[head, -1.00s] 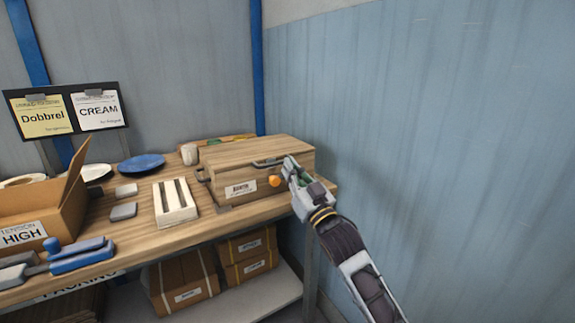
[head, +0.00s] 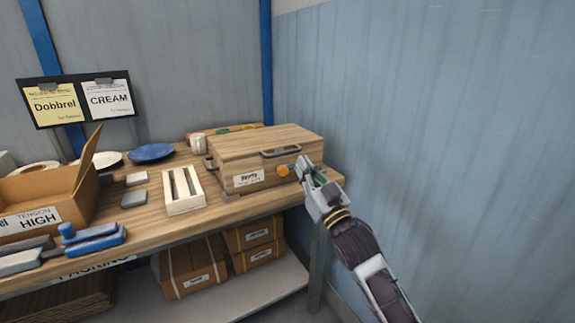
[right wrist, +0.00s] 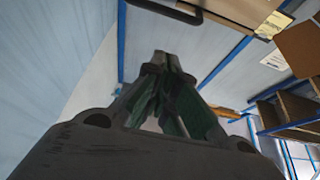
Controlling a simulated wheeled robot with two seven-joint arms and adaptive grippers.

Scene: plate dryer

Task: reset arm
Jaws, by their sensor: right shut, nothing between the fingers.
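My right gripper (head: 309,170) is at the right end of the workbench, just beside the front right corner of a closed wooden box (head: 262,155). The box has a dark handle on its lid edge, a paper label and an orange knob (head: 283,170) on its front. The gripper is shut and empty, and its fingertips also show in the right wrist view (right wrist: 160,60). Whether it touches the box I cannot tell. My left gripper is not in view.
Cardboard boxes (head: 192,267) sit on the lower shelf. A blue wall (head: 440,120) stands at the right.

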